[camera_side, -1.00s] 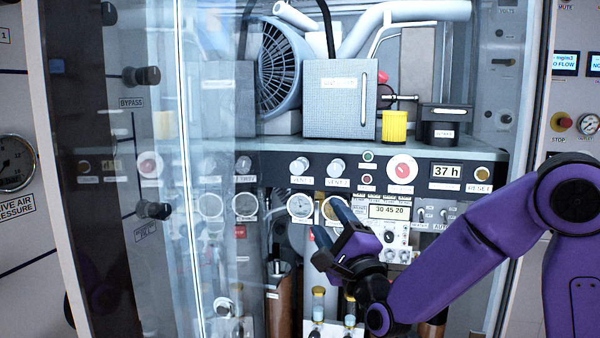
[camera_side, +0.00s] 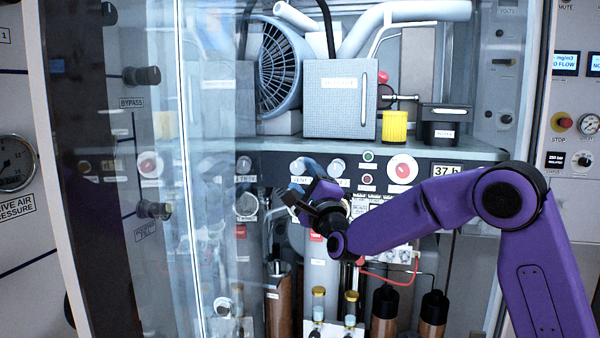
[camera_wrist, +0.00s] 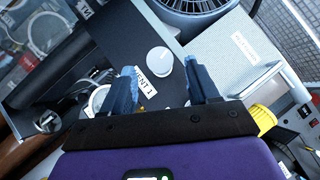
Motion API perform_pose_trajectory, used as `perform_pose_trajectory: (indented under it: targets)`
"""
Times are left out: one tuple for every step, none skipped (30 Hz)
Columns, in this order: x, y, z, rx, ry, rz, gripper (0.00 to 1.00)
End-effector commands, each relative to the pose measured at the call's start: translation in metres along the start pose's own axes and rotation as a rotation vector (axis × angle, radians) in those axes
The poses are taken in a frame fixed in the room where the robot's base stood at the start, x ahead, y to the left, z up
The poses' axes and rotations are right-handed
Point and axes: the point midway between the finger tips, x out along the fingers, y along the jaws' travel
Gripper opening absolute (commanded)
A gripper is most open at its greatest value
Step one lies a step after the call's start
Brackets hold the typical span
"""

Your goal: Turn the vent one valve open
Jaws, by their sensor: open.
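The vent one valve is a round pale knob (camera_wrist: 159,60) on a dark panel, with a white "VENT 1" label (camera_wrist: 145,83) beside it in the wrist view. It also shows in the side view (camera_side: 298,165), just above my gripper. My gripper (camera_side: 300,182) is open and empty, with blue fingers. In the wrist view the knob appears between the two fingertips (camera_wrist: 160,66), a little beyond them. I cannot tell whether either finger touches it. A similar pale knob (camera_side: 337,165) is to its right in the side view.
A grey box (camera_side: 341,120) and a yellow cap (camera_side: 395,127) stand on the shelf above the panel. A red round button (camera_side: 402,168) is to the right. A glass door (camera_side: 200,270) covers the left. Gauges and bottles are below the panel.

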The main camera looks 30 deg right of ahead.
Motion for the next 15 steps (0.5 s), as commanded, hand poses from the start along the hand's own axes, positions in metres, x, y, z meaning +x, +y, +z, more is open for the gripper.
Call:
perform_pose_trajectory:
  targets:
    - [0.007,0.000,-0.001,0.000,0.001,-0.002,0.60]
    - [0.010,0.000,-0.001,0.000,0.001,-0.001,0.60]
    - [0.015,0.000,-0.001,0.000,0.001,-0.001,0.60]
    - [0.017,0.000,0.000,0.000,0.001,-0.001,0.60]
    - [0.020,0.000,0.000,0.001,0.000,-0.001,0.60]
    - [0.023,0.000,0.000,0.001,0.000,-0.001,0.60]
    - [0.025,0.000,0.000,0.001,0.000,-0.001,0.60]
    - [0.026,0.000,0.000,0.001,0.000,-0.001,0.60]
    - [0.028,0.000,0.000,0.000,0.000,0.000,0.60]
    - [0.029,0.000,0.000,0.001,0.000,0.000,0.60]
    - [0.030,0.000,0.000,0.001,0.000,0.000,0.60]
    - [0.031,0.000,0.000,0.000,0.000,0.000,0.60]
    - [0.032,0.000,0.000,0.000,0.000,0.000,0.60]
    - [0.032,0.000,0.000,0.000,0.000,0.000,0.60]
    - [0.032,0.000,0.000,0.000,0.000,0.000,0.60]
